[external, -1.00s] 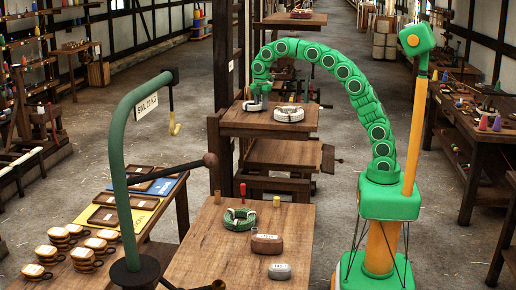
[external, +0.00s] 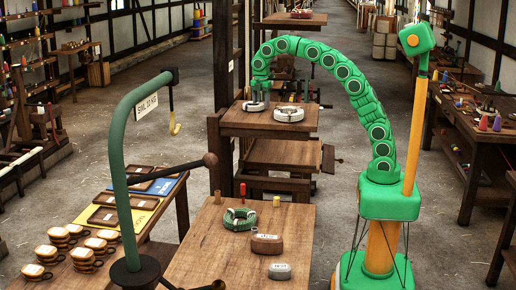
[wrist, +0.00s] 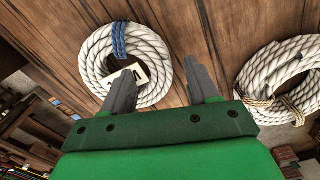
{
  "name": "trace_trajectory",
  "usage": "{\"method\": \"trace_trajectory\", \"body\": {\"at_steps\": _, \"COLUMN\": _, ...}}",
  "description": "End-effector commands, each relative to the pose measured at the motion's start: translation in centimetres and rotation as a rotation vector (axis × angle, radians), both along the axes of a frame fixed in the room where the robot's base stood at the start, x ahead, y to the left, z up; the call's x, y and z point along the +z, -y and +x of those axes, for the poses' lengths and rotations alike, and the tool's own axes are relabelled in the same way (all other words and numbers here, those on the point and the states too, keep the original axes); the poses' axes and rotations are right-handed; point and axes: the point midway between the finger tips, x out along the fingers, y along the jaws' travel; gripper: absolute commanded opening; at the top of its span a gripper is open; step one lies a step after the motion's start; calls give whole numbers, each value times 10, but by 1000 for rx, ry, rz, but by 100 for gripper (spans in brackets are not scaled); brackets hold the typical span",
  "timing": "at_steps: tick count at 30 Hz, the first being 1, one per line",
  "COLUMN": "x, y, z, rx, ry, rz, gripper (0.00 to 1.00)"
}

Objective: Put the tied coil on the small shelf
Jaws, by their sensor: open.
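Two white rope coils lie on a wooden platform (external: 240,121). In the wrist view the left coil (wrist: 98,65) has a blue tie and a pale label on it. The right coil (wrist: 250,75) has tan ties; it also shows in the external view (external: 290,114). My gripper (external: 259,97) is above the platform's left part, by the blue-tied coil (external: 253,107). In the wrist view my gripper (wrist: 160,67) is open, its fingers spread, with the left finger in front of that coil and the right finger beyond its right edge. Nothing is held between them.
The front table (external: 210,255) holds a green coil (external: 239,219) and labelled weights (external: 267,244). A green davit (external: 124,180) stands left.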

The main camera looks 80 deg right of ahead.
Motion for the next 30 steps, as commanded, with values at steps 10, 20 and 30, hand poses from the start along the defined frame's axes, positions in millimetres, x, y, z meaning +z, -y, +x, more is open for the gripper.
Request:
{"method": "trace_trajectory", "body": {"at_steps": 10, "x": 42, "y": 0, "z": 2, "rx": 0, "ry": 7, "rz": -1, "gripper": 59}}
{"method": "trace_trajectory", "body": {"at_steps": 20, "x": 58, "y": 0, "z": 0, "rx": 0, "ry": 4, "rz": 0, "gripper": 59}}
{"method": "trace_trajectory", "body": {"at_steps": 30, "x": 58, "y": 0, "z": 0, "rx": 0, "ry": 3, "rz": 0, "gripper": 59}}
